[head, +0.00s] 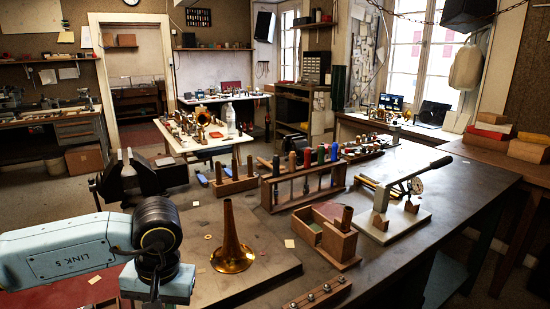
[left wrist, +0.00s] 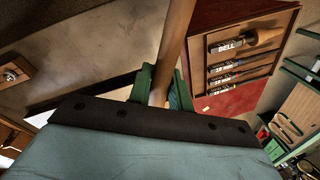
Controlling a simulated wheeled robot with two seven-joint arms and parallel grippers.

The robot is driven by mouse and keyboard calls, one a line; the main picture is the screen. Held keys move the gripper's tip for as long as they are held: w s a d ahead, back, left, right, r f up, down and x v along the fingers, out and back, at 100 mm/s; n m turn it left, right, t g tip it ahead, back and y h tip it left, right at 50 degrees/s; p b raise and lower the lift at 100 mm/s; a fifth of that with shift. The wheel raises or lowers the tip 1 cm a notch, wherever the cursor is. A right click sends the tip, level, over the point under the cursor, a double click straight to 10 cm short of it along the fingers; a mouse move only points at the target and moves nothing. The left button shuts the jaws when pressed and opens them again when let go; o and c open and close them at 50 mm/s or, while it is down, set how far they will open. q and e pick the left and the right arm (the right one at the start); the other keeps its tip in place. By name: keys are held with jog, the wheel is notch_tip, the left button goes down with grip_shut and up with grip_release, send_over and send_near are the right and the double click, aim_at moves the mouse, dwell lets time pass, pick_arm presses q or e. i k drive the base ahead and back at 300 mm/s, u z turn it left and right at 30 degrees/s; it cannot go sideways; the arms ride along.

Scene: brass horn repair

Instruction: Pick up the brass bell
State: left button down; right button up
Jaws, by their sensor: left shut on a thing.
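The brass bell (head: 232,245) stands upright on the bench board in the head view, wide mouth down and narrow end up. My left arm is to its left, apart from it; its fingers are hidden there. In the left wrist view my left gripper (left wrist: 160,88) has its green fingers closed around a long, smooth brown bar (left wrist: 177,45). The bar runs out of the top of the picture, and I cannot tell what it belongs to. My right gripper is not in view.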

aim_at(233, 257)
jog(key=k, duration=0.5)
jog(key=z, duration=1.5)
jog(key=i, duration=1.15)
jog(key=u, duration=2.5)
jog(key=i, duration=0.5)
jog(key=u, duration=0.05)
